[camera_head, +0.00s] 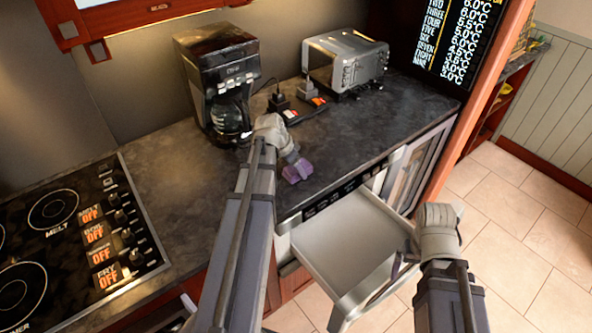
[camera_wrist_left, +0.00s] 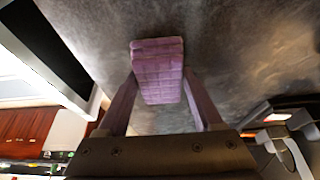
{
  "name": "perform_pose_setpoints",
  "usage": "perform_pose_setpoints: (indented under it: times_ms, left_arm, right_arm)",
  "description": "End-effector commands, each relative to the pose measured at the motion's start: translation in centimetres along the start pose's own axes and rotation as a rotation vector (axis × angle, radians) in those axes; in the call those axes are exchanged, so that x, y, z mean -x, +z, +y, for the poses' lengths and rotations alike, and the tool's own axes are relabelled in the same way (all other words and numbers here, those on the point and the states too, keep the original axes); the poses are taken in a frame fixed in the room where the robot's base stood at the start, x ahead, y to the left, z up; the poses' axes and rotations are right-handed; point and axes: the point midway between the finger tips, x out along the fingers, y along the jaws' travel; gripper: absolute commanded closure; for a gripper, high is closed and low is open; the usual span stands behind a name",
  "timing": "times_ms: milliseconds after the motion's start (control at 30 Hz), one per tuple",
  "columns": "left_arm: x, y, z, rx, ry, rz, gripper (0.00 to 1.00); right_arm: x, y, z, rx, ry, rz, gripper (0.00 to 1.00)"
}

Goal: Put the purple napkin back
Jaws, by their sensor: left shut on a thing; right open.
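The purple napkin (camera_head: 298,171) is at the front edge of the dark countertop, just above the open microwave drawer. My left gripper (camera_head: 291,162) is shut on it. In the left wrist view the folded napkin (camera_wrist_left: 157,70) sits between the two fingers, with the countertop behind it; I cannot tell whether it touches the surface. The microwave drawer (camera_head: 345,238) is pulled out, and its visible inside is empty. My right gripper (camera_head: 400,267) is open at the drawer's front right, near the drawer handle (camera_head: 372,300); I cannot tell whether it touches it.
A coffee maker (camera_head: 219,85) stands behind my left arm. A toaster (camera_head: 345,62) and a power strip (camera_head: 305,110) are at the back right of the counter (camera_head: 190,190). The cooktop (camera_head: 75,240) is at left. Tiled floor (camera_head: 520,230) is open at right.

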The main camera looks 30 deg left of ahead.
Motion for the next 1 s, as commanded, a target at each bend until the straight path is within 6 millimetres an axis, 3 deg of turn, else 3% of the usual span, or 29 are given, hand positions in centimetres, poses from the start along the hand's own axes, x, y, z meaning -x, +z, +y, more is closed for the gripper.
perform_pose_setpoints:
  times_ms: [200, 233, 467, 767, 1000]
  left_arm:
    - [-0.4, 0.2, 0.0, 0.0, 0.0, 0.0, 0.77]
    - [-0.3, 0.1, 0.0, 0.0, 0.0, 0.0, 0.29]
    - [-0.2, 0.1, 0.0, 0.0, 0.0, 0.0, 0.03]
    - [-0.1, 0.1, 0.0, 0.0, 0.0, 0.0, 0.03]
    - [1.2, -0.1, 0.0, 0.001, 0.0, 0.0, 0.03]
  right_arm:
    - [-0.5, 0.0, 0.0, 0.0, 0.0, 0.0, 0.03]
    - [-0.3, 0.0, 0.0, 0.0, 0.0, 0.0, 0.03]
    - [-0.2, 0.0, 0.0, 0.0, 0.0, 0.0, 0.03]
    - [-0.2, 0.0, 0.0, 0.0, 0.0, 0.0, 0.03]
    - [1.1, 0.1, 0.1, 0.0, 0.0, 0.0, 0.03]
